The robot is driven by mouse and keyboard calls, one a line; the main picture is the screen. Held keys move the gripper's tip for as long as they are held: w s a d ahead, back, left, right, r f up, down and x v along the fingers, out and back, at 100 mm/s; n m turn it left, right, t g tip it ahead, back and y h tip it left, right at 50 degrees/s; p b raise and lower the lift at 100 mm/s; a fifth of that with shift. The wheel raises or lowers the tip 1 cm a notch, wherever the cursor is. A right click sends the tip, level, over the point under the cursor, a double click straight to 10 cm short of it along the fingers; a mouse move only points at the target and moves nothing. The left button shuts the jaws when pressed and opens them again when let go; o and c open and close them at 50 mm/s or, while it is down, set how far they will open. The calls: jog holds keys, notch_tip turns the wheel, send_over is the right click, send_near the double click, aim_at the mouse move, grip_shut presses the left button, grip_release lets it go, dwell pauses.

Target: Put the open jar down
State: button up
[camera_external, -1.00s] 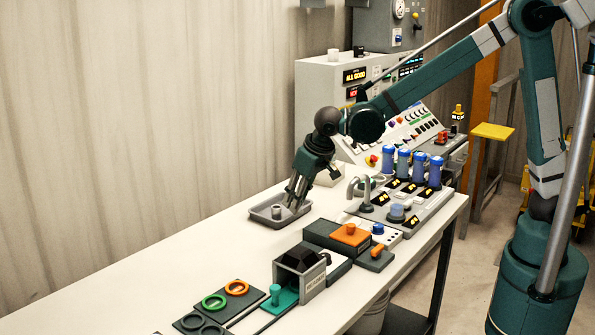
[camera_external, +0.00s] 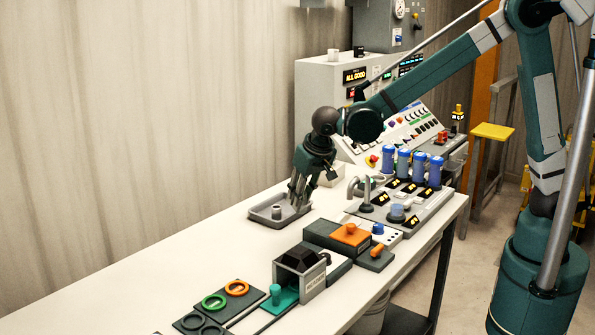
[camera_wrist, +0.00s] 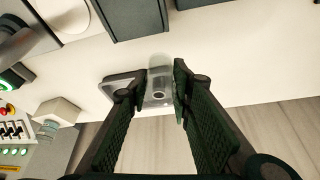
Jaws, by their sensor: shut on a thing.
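My gripper (camera_external: 299,197) points down at the right end of the shallow grey tray (camera_external: 256,219). In the wrist view my gripper (camera_wrist: 160,85) has its fingers on either side of a clear, see-through jar (camera_wrist: 159,64). The jar shows faintly between the fingertips, and I cannot make out a lid on it. In the external view the fingers hide the jar, so its height above the tray or table cannot be told. A small grey cylinder (camera_external: 276,211) stands in the tray, and the tray also shows in the wrist view (camera_wrist: 117,79).
Several blue jars (camera_external: 404,162) stand in a row on a grey station (camera_external: 434,207) to the right. An orange-topped box (camera_external: 350,235) and a dark-topped box (camera_external: 301,269) stand nearer the camera.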

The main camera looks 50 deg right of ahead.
jog(key=s+d+r+m+g+h+p, duration=0.1)
jog(key=s+d+r+m+g+p, duration=0.1)
jog(key=m, duration=1)
jog(key=s+d+r+m+g+h+p, duration=0.1)
jog(key=s+d+r+m+g+p, duration=0.2)
jog(key=d+m+p, duration=0.6)
notch_tip(320, 180, up, 4)
jog(key=m+g, duration=0.2)
jog(key=m, duration=0.1)
jog(key=shift+d+f+g, duration=0.2)
jog(key=shift+d+g, duration=0.1)
jog(key=shift+s+f, duration=0.1)
notch_tip(320, 180, down, 14)
jog(key=shift+r, duration=0.15)
jog(key=shift+s+d, duration=1.4)
jog(key=shift+d, duration=0.05)
jog(key=shift+f, duration=0.55)
